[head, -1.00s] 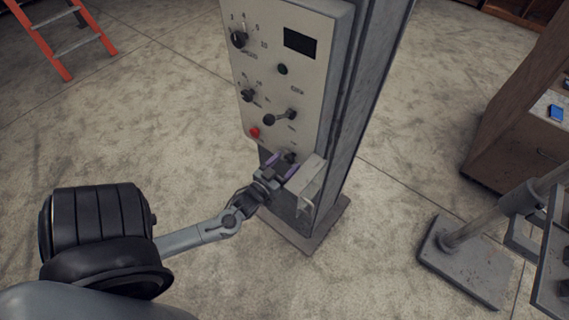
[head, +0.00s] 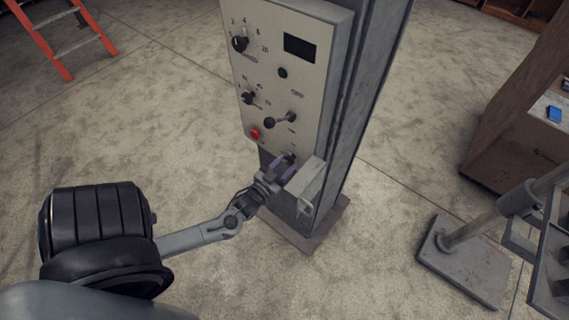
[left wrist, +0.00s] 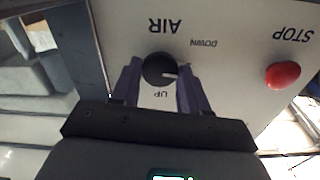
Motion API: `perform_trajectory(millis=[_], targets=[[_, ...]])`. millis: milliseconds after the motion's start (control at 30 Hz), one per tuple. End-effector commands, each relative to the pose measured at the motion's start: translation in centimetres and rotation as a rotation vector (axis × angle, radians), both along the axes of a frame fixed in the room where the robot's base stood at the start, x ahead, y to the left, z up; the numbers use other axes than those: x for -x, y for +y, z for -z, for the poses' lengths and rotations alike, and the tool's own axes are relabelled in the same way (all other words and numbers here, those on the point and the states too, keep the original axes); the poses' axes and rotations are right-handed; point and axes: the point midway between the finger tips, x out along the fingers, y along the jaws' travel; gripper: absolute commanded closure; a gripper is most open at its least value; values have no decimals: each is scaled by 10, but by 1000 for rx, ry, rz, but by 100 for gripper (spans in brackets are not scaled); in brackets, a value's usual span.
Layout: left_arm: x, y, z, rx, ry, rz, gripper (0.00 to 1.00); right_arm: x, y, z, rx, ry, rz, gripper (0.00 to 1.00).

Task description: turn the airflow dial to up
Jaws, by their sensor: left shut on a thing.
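The airflow dial is a small black round knob (left wrist: 158,68) low on the grey panel, labelled AIR, and shows upside down in the left wrist view. Its white mark points to the right of that picture, between the UP and DOWN labels. In the head view the dial (head: 289,158) sits at the panel's lower edge, partly hidden by the fingers. My left gripper (head: 282,165) is shut on the dial, with a purple finger on each side of it; the fingers also show in the left wrist view (left wrist: 158,80). My right gripper is not in view.
A red STOP button (left wrist: 283,75) sits close beside the dial. Above it on the panel are a black lever (head: 281,119) and other knobs (head: 240,44). A grey box-like ledge (head: 306,180) juts out right of my gripper.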

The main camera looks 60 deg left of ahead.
Motion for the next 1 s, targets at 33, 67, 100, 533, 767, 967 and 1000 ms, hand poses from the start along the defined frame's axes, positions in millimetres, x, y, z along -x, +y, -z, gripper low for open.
perform_trajectory(millis=[33,67,100,533,767,967,1000], targets=[[0,0,-4,-31,16,0,86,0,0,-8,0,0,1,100],[0,0,-4,-52,25,0,86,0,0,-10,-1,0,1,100],[0,0,-4,-84,38,0,86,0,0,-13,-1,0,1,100],[0,0,-4,-458,198,1,86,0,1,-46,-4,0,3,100],[0,0,-3,-659,285,0,86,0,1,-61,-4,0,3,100],[0,0,-3,-834,361,1,86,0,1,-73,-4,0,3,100],[0,0,-3,-870,375,0,86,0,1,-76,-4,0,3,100]])
